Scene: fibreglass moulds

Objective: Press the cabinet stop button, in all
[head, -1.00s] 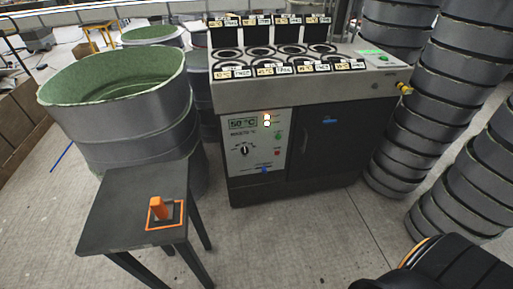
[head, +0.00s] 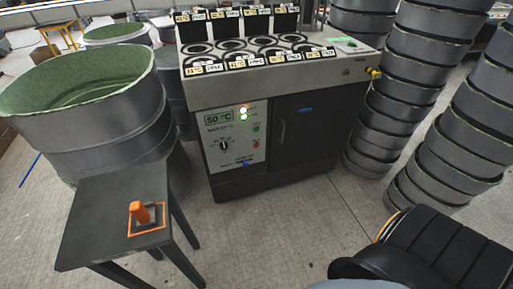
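The cabinet (head: 290,88) stands at the middle, a grey-topped unit with a dark door and a pale control panel (head: 212,151) on its front left. The panel carries a small red button (head: 256,143), with a green button (head: 255,129) just above it. Two lit lamps (head: 242,113) sit higher up, beside a green temperature display (head: 218,118). A black dial (head: 223,145) is left of the red button. The button lettering is too small to read surely. Neither gripper's fingertips show; a black ribbed part, perhaps of my arm, fills the lower right.
A small dark table (head: 95,215) with an orange upright object (head: 139,212) stands at front left. Large green-lined round moulds (head: 90,125) stand behind it. Stacked grey rings (head: 425,70) rise at the right. Floor before the cabinet is clear.

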